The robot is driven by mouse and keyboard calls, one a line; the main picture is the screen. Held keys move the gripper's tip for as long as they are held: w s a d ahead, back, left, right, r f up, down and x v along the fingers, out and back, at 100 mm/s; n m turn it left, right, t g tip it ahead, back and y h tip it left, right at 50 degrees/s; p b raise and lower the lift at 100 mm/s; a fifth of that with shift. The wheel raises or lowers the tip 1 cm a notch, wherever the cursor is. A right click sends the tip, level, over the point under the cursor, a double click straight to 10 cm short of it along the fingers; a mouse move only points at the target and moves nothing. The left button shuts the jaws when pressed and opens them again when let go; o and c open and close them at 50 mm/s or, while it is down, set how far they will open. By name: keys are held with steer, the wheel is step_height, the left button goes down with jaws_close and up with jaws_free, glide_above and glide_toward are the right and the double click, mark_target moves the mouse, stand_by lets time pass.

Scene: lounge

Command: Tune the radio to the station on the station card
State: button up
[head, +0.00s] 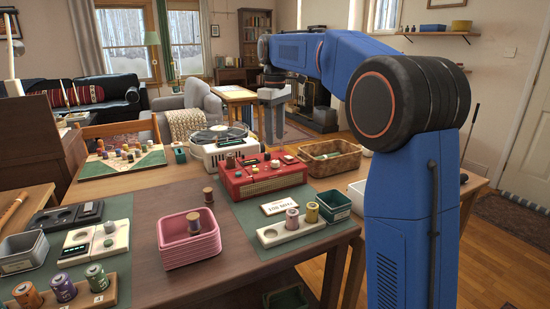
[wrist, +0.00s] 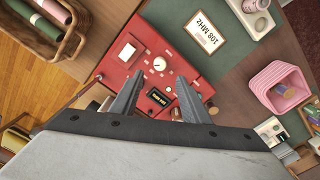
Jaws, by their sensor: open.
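The station card (head: 279,206) lies flat on the green mat beside the radio and reads "108 MHz" in the wrist view (wrist: 206,32). My gripper (head: 272,138) is open and empty above the radio; its fingers (wrist: 161,80) appear on either side of the dial and display.
A white record player (head: 222,148) stands behind the radio. A wicker basket (head: 330,160) is to its right. A pink basket (head: 188,240) and a pale tray with spools (head: 290,229) stand in front. Bare tabletop (head: 150,205) shows between the mats.

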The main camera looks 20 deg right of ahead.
mark_target(275, 161)
step_height(275, 161, down, 9)
steer(key=shift+r, duration=0.1)
stand_by(0.3)
steer(key=c, duration=1.1)
